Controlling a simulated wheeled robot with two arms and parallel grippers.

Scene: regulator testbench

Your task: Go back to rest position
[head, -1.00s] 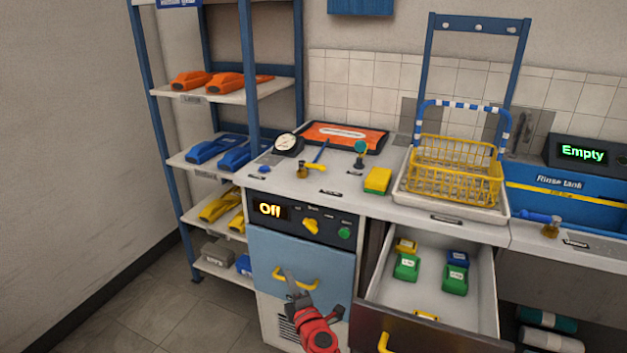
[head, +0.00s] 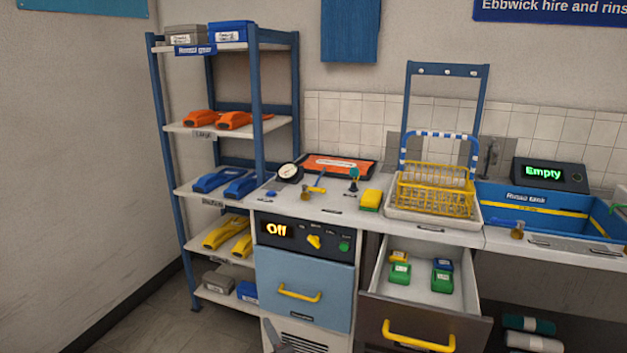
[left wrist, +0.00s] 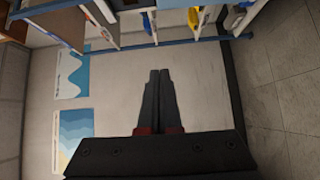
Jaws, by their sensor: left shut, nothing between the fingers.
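My left gripper (left wrist: 158,100) is shut and empty in the left wrist view, with its two dark fingers together in front of a bare pale wall. In the head view only a grey tip of my left gripper (head: 272,335) shows at the bottom edge. It is below the blue panel (head: 305,275) with the yellow handle and apart from it. My right gripper is in neither view.
A drawer (head: 425,290) with green, yellow and blue blocks stands open at the right. A blue shelf rack (head: 255,110) stands at the left. The worktop holds a yellow basket (head: 435,190). Floor (head: 160,325) shows clear at lower left.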

